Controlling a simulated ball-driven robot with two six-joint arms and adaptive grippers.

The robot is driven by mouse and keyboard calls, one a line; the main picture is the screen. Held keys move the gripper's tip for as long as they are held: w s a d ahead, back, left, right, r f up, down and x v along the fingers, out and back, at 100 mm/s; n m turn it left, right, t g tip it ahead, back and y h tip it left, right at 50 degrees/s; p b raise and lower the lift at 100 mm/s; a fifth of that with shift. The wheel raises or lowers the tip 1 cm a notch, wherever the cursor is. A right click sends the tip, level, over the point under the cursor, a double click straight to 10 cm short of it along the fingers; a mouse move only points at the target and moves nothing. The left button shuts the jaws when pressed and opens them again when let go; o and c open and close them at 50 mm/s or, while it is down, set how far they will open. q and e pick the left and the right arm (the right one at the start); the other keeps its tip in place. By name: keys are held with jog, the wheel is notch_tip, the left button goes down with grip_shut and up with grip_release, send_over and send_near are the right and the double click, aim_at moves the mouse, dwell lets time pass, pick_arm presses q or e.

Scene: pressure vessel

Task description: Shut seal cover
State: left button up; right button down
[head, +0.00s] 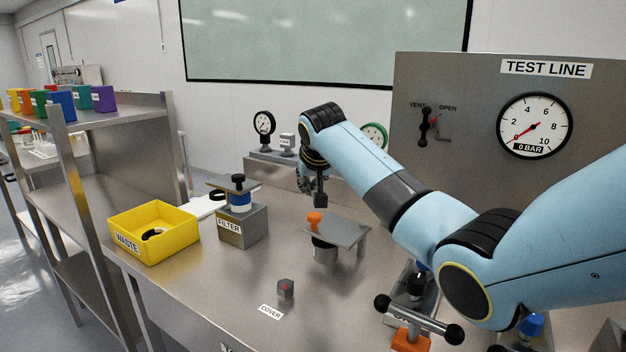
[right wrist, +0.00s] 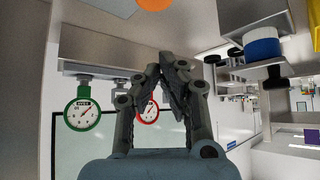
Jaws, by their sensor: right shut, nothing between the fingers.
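The right wrist view shows the closed fingers (right wrist: 172,62), with the orange knob (right wrist: 155,4) at the top edge. My left gripper is not in view.
A FILTER block (head: 240,228) and yellow WASTE bin (head: 151,222) stand left. The TEST LINE panel (head: 450,140) stands behind right; its gauge (head: 534,126) reads near zero. Bench between is clear.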

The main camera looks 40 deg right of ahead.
aim_at(337, 223)
jog(key=f, duration=0.1)
jog(key=f+p, duration=0.1)
jog(key=f, duration=0.1)
jog(key=f+p, duration=0.1)
jog(key=shift+s+d+f, duration=0.2)
jog(key=shift+d, duration=0.1)
jog(key=shift+a, duration=0.1)
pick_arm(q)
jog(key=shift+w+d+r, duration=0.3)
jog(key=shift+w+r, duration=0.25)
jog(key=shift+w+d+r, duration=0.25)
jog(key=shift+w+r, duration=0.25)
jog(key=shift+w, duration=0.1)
